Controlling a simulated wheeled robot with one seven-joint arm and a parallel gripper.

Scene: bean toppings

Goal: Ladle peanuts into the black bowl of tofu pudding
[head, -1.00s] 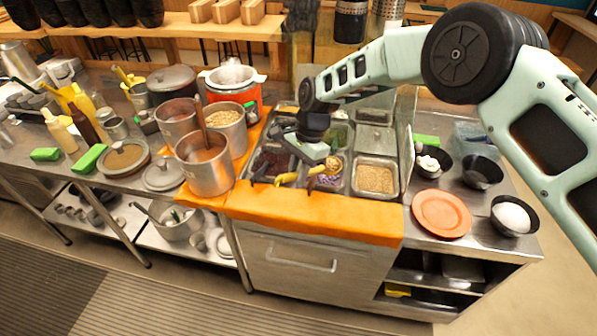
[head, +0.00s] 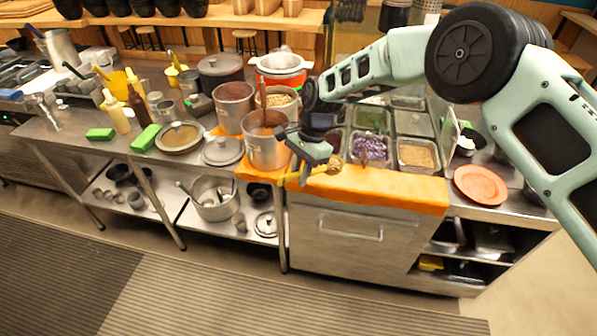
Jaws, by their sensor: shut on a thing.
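My gripper (head: 304,170) is shut on a yellow ladle (head: 292,178) and holds it above the front edge of the orange-topped counter, right of the steel pots. The ladle's cup (head: 333,163) points right and looks filled with tan-brown pieces, likely peanuts; they are too small to tell for sure.
Food trays stand behind the gripper, one with purple bits (head: 370,148) and one with tan grains (head: 418,155). A steel pot (head: 268,150) with a ladle stands close left. An orange plate (head: 481,185) lies on the right counter.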

